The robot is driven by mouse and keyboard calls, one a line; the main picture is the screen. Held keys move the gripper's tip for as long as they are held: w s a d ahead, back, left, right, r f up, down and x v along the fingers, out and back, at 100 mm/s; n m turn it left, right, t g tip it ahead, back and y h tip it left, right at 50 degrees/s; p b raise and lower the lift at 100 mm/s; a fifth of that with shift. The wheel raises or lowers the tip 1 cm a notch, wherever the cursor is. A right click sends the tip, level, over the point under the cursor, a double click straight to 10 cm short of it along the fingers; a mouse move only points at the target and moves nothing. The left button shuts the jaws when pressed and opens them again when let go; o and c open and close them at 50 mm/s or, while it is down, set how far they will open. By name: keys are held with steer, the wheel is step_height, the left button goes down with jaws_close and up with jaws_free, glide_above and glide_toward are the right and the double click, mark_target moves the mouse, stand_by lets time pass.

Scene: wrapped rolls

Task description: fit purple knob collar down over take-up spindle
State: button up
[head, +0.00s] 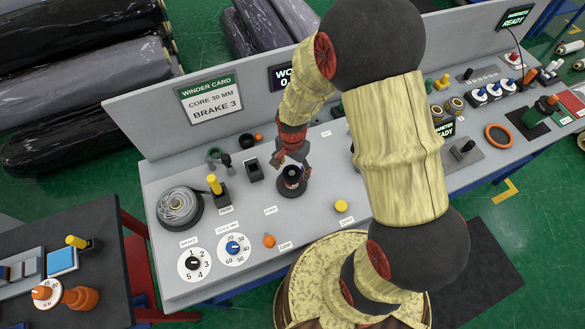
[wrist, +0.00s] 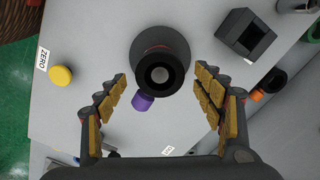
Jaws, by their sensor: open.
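A black upright cylinder with a pale round centre and a red band (wrist: 160,73) stands on a dark round base (wrist: 140,42); it looks like the take-up spindle. In the head view it is the short dark post (head: 292,176) on the console. A small purple piece (wrist: 143,102), which looks like the knob collar, is beside the post in the wrist view, partly covered by it; whether it touches the post I cannot tell. I do not see it in the head view. My gripper (wrist: 160,76) is open above the post, a finger on each side; it also shows in the head view (head: 291,163).
A black square box (head: 254,170), a yellow-topped lever (head: 214,185) and a wire coil (head: 179,207) stand left of the post. A yellow button (head: 341,206) is to its right. An orange knob (head: 269,240) and two dials lie nearer the front edge.

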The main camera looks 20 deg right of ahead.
steer(key=shift+r, duration=0.1)
step_height(320, 180, up, 12)
stand_by(0.5)
stand_by(0.5)
steer(key=s+r+n+t+b, duration=0.5)
steer(key=s+r+n+b, duration=0.3)
steer(key=s+n+b, duration=0.3)
steer(key=s+b, duration=0.3)
steer(key=shift+a+t+b, duration=0.2)
steer(key=shift+t+b, duration=0.1)
steer(key=shift+b, duration=0.05)
steer(key=shift+r, duration=0.15)
stand_by(0.6)
